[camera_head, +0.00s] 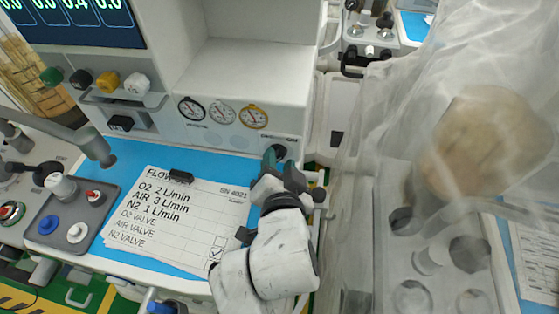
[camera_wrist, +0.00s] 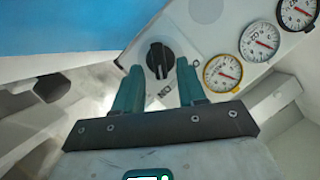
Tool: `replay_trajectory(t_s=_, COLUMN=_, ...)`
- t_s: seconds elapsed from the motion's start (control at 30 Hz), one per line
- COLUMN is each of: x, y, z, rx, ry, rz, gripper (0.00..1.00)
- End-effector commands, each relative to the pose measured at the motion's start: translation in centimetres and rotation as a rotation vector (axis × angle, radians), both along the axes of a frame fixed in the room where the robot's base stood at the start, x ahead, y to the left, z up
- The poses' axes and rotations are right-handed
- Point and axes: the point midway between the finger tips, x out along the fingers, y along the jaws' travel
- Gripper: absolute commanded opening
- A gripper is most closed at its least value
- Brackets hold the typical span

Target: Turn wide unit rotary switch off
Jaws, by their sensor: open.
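The rotary switch is a black round knob (camera_wrist: 160,57) on the white front panel of the wide unit (camera_head: 200,125). In the wrist view it sits just beyond and between my fingertips, with its raised grip bar running roughly up and down the picture. In the head view the knob (camera_head: 277,151) is mostly covered by my gripper (camera_head: 277,165). My gripper also shows in the wrist view (camera_wrist: 155,80), with two teal fingers apart on either side of the knob. I cannot tell whether the fingers touch it.
Three round gauges (camera_head: 222,114) sit left of the knob on the panel. A paper checklist (camera_head: 178,222) lies on the blue worktop (camera_head: 130,160). Coloured knobs (camera_head: 107,81) are at the left. A translucent sheet (camera_head: 350,200) hangs at the right.

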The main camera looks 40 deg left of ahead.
Motion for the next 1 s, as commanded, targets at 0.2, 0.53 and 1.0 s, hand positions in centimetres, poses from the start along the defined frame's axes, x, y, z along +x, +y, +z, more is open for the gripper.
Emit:
replay_trajectory(t_s=0.2, x=0.41, y=0.39, z=-0.14, rx=0.002, ry=0.0, rz=0.0, gripper=0.4)
replay_trajectory(t_s=0.53, x=0.38, y=0.36, z=-0.14, rx=0.002, ry=0.0, rz=0.0, gripper=0.24)
replay_trajectory(t_s=1.0, x=0.37, y=0.34, z=-0.14, rx=0.0, ry=0.0, rz=0.0, gripper=0.0)
